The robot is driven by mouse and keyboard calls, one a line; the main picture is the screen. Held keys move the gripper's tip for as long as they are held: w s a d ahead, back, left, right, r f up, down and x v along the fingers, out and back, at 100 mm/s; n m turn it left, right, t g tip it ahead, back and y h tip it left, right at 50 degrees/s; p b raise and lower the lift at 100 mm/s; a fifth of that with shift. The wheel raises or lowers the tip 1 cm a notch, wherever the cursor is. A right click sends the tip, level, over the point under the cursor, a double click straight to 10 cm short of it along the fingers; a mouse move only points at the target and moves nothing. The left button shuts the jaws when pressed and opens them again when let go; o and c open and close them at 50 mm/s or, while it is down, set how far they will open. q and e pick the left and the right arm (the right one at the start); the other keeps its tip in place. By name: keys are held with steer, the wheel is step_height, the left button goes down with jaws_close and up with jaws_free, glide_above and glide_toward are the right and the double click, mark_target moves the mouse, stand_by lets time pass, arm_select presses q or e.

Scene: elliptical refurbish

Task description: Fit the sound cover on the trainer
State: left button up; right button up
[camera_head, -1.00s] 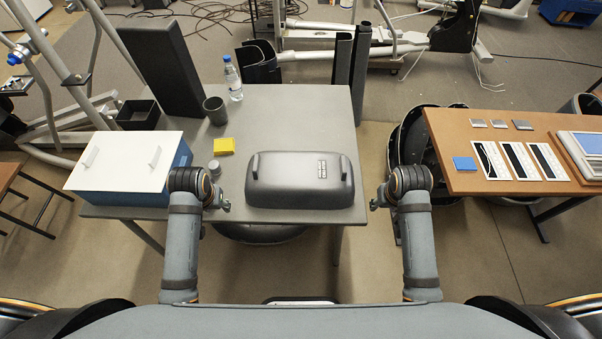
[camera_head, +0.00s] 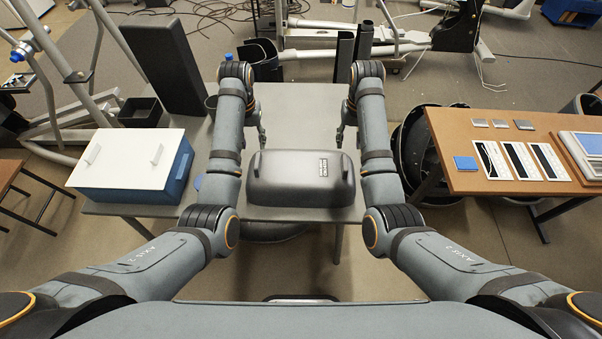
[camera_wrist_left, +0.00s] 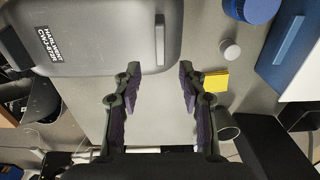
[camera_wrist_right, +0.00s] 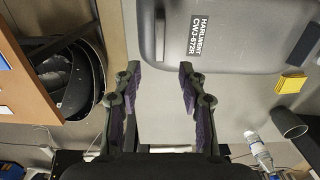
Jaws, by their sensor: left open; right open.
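My right gripper (camera_head: 342,135) is open and empty beyond the far right corner. Grey tube frames of exercise machines stand at left (camera_head: 95,45) and back (camera_head: 335,29); I cannot tell which is the trainer.
A blue box with a white lid (camera_head: 125,160) stands at the table's left. A brown table (camera_head: 470,140) with panels is at right. The grey table's far middle is clear.

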mark_target(257, 159)
arm_select(q)
step_height(257, 159, down, 10)
steer(key=shift+f, duration=0.25)
arm_select(e)
step_height(257, 159, down, 11)
steer(key=shift+r, duration=0.2)
arm_select(q)
steer(key=shift+c, duration=0.6)
arm_select(e)
steer(key=shift+c, duration=0.6)
arm_select(q)
jaws_close()
arm_select(e)
jaws_close()
arm_select(q)
steer(key=shift+w, duration=0.1)
arm_select(e)
steer(key=shift+w+r, duration=0.1)
